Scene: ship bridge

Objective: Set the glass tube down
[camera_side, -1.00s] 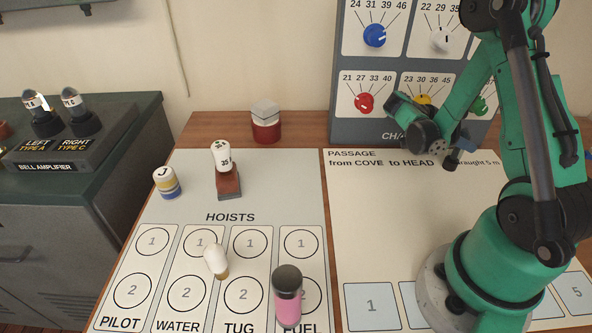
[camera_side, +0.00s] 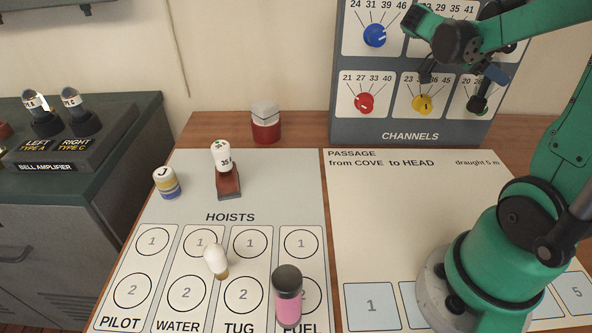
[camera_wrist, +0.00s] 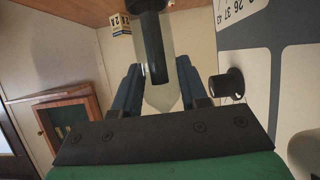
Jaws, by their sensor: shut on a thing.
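In the wrist view a pale, see-through glass tube (camera_wrist: 160,102) with a dark rod-like part stands between the two blue fingers of my gripper (camera_wrist: 157,80). My gripper is shut on it. In the side view my gripper (camera_side: 487,82) is raised in front of the channels panel, near its lower right knob. The tube is hard to make out there; a small dark shape below the fingers may be its end. The tube is held clear of the table.
The chart board (camera_side: 390,215) below is largely bare. The hoists board (camera_side: 200,210) carries a pink cylinder (camera_side: 288,300), a white-topped peg (camera_side: 215,260), a marked white piece (camera_side: 221,157) on a brown block and a banded piece (camera_side: 167,183). The channels panel (camera_side: 365,128) stands behind.

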